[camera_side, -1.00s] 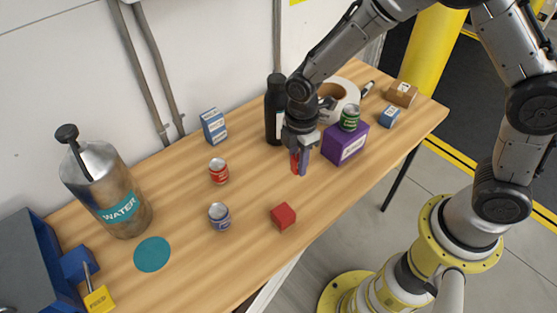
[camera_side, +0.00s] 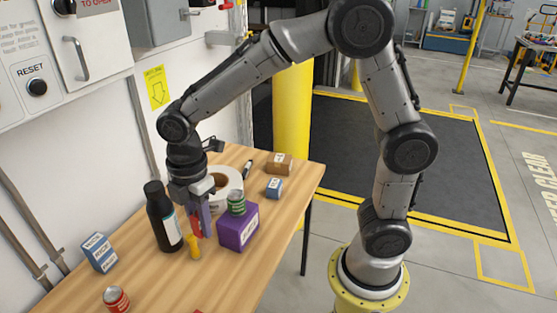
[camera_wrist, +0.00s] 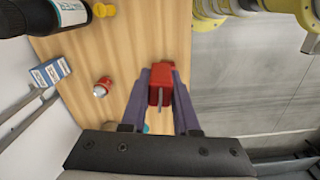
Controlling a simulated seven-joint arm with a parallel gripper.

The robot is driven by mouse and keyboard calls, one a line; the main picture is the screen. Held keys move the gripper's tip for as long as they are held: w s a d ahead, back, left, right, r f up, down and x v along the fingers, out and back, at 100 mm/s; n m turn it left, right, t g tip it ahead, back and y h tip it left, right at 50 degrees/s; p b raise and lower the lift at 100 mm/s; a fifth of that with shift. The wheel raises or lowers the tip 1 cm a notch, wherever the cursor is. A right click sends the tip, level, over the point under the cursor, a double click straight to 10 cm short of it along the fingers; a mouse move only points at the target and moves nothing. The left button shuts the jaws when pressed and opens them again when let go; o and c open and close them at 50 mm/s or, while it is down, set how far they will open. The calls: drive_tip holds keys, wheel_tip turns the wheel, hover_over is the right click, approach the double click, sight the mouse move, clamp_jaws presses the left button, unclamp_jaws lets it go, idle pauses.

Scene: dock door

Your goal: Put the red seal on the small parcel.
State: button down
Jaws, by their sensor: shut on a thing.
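The red seal (camera_wrist: 160,88) is held between the two purple-grey fingertips in the wrist view, with a thin grey pin on it. In the side view my gripper (camera_side: 200,222) points down over the table between the black bottle and the purple box, and a bit of the seal's red shows at the fingers. The small parcel (camera_side: 279,163) is a brown box with a white label at the far end of the table. It stands apart from my gripper, beyond the purple box and the tape roll.
A black bottle (camera_side: 162,218) and a yellow piece (camera_side: 193,246) stand close to my gripper. A white tape roll (camera_side: 226,180), a marker (camera_side: 247,169) and a small blue box (camera_side: 274,188) lie towards the parcel.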

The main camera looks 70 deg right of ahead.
drive_tip(key=w+d+m, duration=0.2)
drive_tip(key=d+m, duration=0.3)
drive_tip(key=d, duration=0.8)
drive_tip(key=w+d+m, duration=0.3)
drive_tip(key=d+m, duration=0.1)
drive_tip(key=d, duration=0.9)
drive_tip(key=s+d+m, duration=0.4)
drive_tip(key=s+d, duration=0.1)
drive_tip(key=d, duration=0.5)
drive_tip(key=s+d+m, duration=0.3)
drive_tip(key=s+d, duration=0.2)
drive_tip(key=d, duration=0.5)
hover_over(287, 160)
drive_tip(key=f, duration=1.4)
drive_tip(key=shift+s+a, duration=0.25)
drive_tip(key=shift+a, duration=0.1)
drive_tip(key=shift+w+d+f, duration=0.25)
drive_tip(key=shift+d+f, duration=0.1)
drive_tip(key=shift+f, duration=0.2)
drive_tip(key=shift+w+d+f, duration=0.1)
drive_tip(key=shift+f, duration=1.5)
